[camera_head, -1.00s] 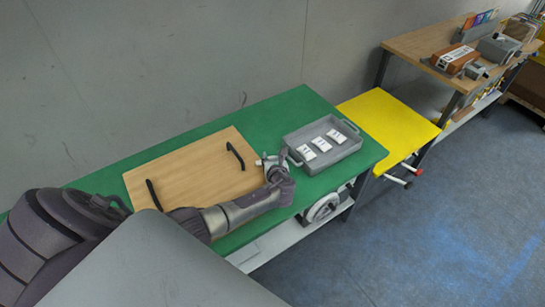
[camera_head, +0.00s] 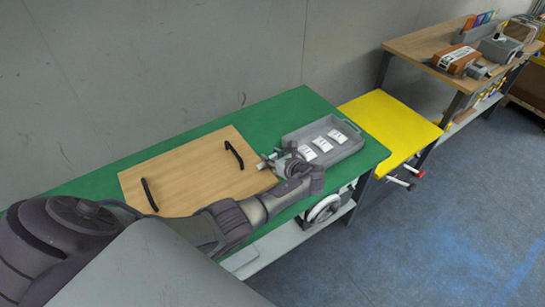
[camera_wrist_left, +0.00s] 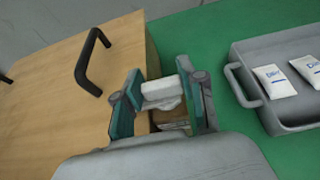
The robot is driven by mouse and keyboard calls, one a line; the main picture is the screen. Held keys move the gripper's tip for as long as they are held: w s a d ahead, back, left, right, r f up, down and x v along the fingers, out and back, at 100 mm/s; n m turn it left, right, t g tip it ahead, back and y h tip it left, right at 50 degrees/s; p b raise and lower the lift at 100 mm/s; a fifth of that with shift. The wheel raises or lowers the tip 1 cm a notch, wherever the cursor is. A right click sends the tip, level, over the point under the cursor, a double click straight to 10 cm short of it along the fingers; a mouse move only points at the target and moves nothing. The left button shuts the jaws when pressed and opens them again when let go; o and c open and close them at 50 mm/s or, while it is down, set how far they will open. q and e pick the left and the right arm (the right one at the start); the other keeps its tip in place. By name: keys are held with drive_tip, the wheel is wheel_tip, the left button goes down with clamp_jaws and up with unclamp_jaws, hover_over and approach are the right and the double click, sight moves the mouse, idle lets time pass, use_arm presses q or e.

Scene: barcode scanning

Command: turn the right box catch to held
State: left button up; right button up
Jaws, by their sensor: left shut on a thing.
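The box is a low wooden case with a light tan lid (camera_head: 190,175) and two black handles, lying on the green table. Its right edge also shows in the left wrist view (camera_wrist_left: 60,105). My left gripper (camera_head: 272,161) is at the box's right side. In the left wrist view its teal-padded fingers (camera_wrist_left: 163,98) are on both sides of a small white piece (camera_wrist_left: 160,88), which appears to be the right box catch. The gripper is shut on it. The catch's mount and exact angle are partly hidden by the fingers. My right gripper is out of view.
A grey tray (camera_head: 288,141) with white packets stands just right of my left gripper, close to my wrist. A yellow surface (camera_head: 392,123) adjoins the green table (camera_head: 270,112). A wooden workbench (camera_head: 425,45) with devices stands farther back right.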

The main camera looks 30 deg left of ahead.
use_arm(q)
drive_tip(key=o, duration=1.2)
drive_tip(key=shift+a, duration=0.1)
drive_tip(key=shift+c, duration=0.2)
drive_tip(key=v, duration=1.2)
